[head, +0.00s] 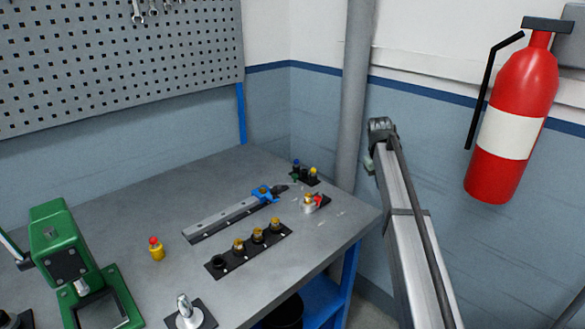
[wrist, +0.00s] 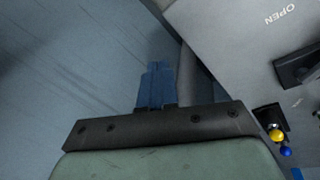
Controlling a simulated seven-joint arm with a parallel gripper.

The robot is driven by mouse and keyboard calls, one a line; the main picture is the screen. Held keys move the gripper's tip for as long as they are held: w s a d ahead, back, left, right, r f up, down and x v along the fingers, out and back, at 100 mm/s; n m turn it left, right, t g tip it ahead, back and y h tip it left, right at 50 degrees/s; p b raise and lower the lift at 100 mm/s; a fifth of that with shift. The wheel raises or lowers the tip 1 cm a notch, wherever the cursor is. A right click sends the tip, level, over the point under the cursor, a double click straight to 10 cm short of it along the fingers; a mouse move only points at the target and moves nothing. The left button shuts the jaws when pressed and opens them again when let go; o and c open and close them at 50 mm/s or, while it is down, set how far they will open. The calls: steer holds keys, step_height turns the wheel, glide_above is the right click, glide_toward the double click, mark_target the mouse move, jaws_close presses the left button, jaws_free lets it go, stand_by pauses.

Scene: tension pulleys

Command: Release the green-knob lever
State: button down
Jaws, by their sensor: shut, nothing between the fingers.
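The lever block (head: 306,178) is a small black base at the far right corner of the bench, with a blue knob (head: 296,162) and a yellow knob (head: 313,170). A small green knob (head: 294,178) shows low at its left side in the head view. In the wrist view the yellow knob (wrist: 277,135) and blue knob (wrist: 286,151) show at the lower right; I cannot see the green knob there. My gripper (wrist: 157,68) has its blue fingers together, empty, pointing at the wall side, apart from the block. In the head view its fingers are hidden.
A grey pipe (head: 352,95) stands behind the bench corner. On the bench are a rail with a blue clamp (head: 264,193), a black strip with several brass-coloured parts (head: 250,250), a red-topped yellow piece (head: 157,250) and a green press (head: 62,245). A fire extinguisher (head: 512,120) hangs right.

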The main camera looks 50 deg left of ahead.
steer(key=s+a+r+n+y, duration=0.1)
steer(key=s+a+r, duration=0.2)
steer(key=a, duration=0.6)
steer(key=s+a+r+n+g+y, duration=0.1)
steer(key=s+a, duration=0.4)
steer(key=a, duration=0.5)
steer(key=s+a+r+n+y, duration=0.2)
steer(key=s+a+r, duration=0.3)
steer(key=a, duration=0.4)
steer(key=shift+a+g, duration=0.3)
steer(key=shift+g, duration=0.1)
steer(key=shift+w+f, duration=0.1)
steer(key=shift+f, duration=0.05)
steer(key=x, duration=1)
steer(key=shift+a, duration=0.25)
steer(key=d, duration=0.3)
steer(key=shift+s, duration=0.35)
steer(key=shift+s+d+f, duration=0.1)
steer(key=shift+d+f, duration=0.1)
steer(key=shift+d, duration=0.3)
